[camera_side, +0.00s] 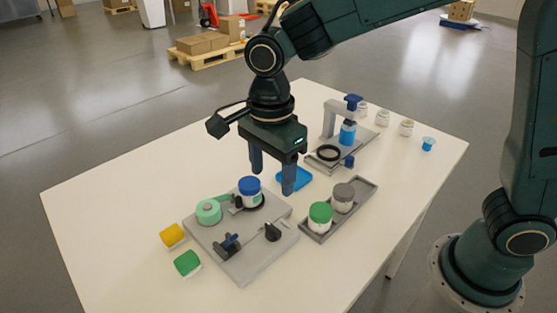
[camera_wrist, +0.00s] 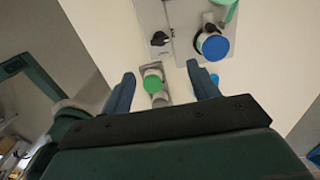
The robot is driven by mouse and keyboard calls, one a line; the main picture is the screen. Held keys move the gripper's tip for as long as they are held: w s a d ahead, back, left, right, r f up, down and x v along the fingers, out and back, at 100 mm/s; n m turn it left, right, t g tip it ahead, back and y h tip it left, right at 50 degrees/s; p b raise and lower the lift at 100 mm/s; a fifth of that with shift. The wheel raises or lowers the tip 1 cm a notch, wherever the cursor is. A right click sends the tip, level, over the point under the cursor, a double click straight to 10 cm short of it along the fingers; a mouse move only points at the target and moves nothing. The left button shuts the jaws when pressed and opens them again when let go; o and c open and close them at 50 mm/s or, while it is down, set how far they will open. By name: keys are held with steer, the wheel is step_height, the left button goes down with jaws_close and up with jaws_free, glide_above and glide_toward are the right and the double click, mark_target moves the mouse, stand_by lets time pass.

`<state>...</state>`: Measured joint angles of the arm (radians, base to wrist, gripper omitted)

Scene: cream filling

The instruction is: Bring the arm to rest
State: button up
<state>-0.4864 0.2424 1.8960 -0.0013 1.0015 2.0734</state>
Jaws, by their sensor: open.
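My gripper (camera_side: 272,178) is open and empty, pointing down above the white table. It also shows in the wrist view (camera_wrist: 160,84), its two fingers wide apart. In the wrist view this blue lid (camera_wrist: 213,46) lies beyond the right finger. A green-lidded jar (camera_side: 320,217) and a grey-lidded jar (camera_side: 343,197) stand in a grey tray (camera_side: 368,187) to the right.
A grey press stand (camera_side: 329,122) holds a blue bottle (camera_side: 347,133) at the back. Yellow (camera_side: 172,235) and green (camera_side: 187,263) blocks lie at the left. The table's left part is clear.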

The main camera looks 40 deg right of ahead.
stand_by(0.3)
steer(key=s+d+r+n+t, duration=0.2)
steer(key=s+d+r+n, duration=0.2)
steer(key=s+d+n, duration=0.4)
steer(key=s+d+r+n+t, duration=0.3)
steer(key=s+d+r+n, duration=0.1)
steer(key=s+d+n, duration=0.5)
steer(key=shift+d+n+t, duration=0.3)
steer(key=shift+d+n, duration=0.3)
steer(key=shift+d, duration=0.15)
